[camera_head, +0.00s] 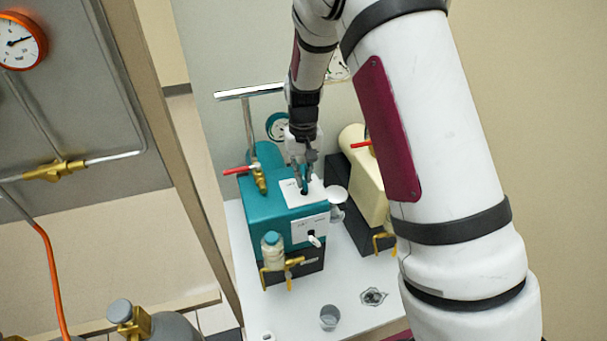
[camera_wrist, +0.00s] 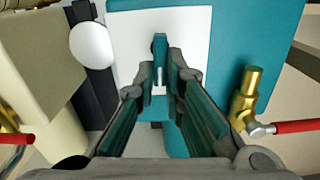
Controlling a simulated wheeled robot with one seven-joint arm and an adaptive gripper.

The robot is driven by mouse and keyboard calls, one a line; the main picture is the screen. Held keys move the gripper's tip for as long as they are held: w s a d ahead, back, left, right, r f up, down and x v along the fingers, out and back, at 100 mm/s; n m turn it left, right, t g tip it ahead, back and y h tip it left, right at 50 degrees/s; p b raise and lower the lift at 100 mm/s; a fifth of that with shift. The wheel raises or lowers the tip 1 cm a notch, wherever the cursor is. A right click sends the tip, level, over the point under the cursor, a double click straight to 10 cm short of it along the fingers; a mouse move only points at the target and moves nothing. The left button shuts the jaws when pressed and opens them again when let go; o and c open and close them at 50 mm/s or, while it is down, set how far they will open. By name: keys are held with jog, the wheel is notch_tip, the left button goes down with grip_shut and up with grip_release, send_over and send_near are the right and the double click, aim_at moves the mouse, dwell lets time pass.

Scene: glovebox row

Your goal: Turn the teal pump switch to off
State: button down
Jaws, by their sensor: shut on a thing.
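The teal pump (camera_head: 270,205) stands on a white bench top, with a white plate (camera_head: 313,195) on its upper face. The pump switch (camera_wrist: 159,47) is a small dark teal lever rising from that plate in the wrist view. My gripper (camera_head: 304,183) comes down from above onto the plate, and in the wrist view (camera_wrist: 160,72) its fingertips are closed around the switch lever. The fingers hide the lower part of the lever. I cannot read the marks on the plate, so the switch's setting cannot be told.
A cream pump (camera_head: 362,180) stands close on the right of the teal one. A red-handled brass valve (camera_head: 258,178) rises at the teal pump's left. A gas cylinder (camera_head: 150,325) is at lower left.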

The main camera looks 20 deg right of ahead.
jog(key=shift+n, duration=0.4)
jog(key=c, duration=1.7)
grip_release()
notch_tip(320, 180, up, 12)
